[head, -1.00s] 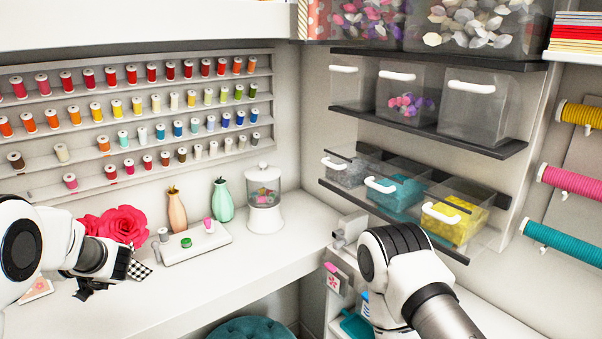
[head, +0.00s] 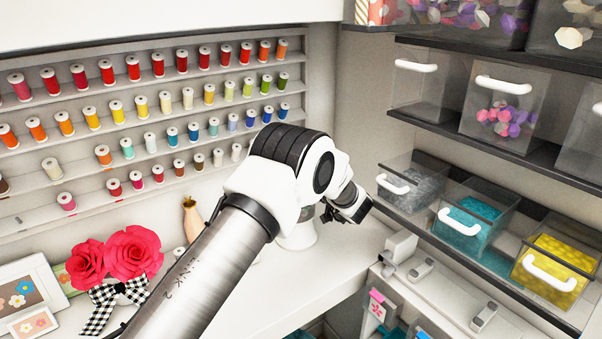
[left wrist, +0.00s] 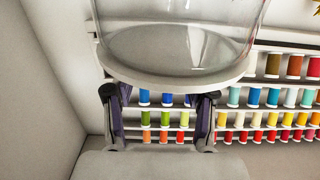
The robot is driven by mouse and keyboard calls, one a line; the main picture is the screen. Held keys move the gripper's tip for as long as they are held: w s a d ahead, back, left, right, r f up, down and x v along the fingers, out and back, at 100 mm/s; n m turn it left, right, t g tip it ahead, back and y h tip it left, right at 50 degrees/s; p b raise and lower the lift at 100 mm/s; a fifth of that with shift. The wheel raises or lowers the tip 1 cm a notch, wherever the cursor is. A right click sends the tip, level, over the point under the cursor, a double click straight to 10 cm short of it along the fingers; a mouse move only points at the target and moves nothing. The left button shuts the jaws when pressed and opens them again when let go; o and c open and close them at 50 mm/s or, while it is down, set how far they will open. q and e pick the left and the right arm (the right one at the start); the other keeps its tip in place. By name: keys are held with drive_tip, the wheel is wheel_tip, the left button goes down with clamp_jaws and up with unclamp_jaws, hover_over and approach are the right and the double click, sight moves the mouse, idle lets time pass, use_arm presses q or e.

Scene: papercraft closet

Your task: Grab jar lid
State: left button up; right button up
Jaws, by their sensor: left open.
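The glass jar with its white lid stands in the back corner of the desk. In the head view my left arm covers most of it, leaving its white base (head: 297,237) visible. My left gripper (head: 350,205) shows just right of the jar. The left wrist view appears upside down, with the clear glass jar (left wrist: 180,40) at the top and the round white lid (left wrist: 176,82) below it. My left gripper (left wrist: 160,97) is open, its two fingers close to the lid's rim. Nothing is between the fingers, and contact cannot be told. My right gripper is not in view.
Thread spools (head: 118,112) fill the wall racks. Red paper roses (head: 130,252), picture frames (head: 25,295) and a peach vase (head: 192,218) stand on the left of the desk. Clear drawers (head: 470,230) hang on the right. The front desk strip (head: 270,310) is clear.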

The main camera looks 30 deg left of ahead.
use_arm(q)
drive_tip(key=shift+w+a+f, duration=0.1)
drive_tip(key=shift+w+a, duration=0.2)
drive_tip(key=shift+a, duration=0.05)
drive_tip(key=shift+s+a, duration=0.45)
drive_tip(key=shift+s, duration=0.1)
drive_tip(key=shift+s+r, duration=0.25)
drive_tip(key=c, duration=1)
drive_tip(key=shift+w+d+f, duration=0.1)
drive_tip(key=shift+w+d, duration=0.1)
drive_tip(key=shift+w, duration=0.1)
clamp_jaws()
drive_tip(key=shift+s, duration=0.1)
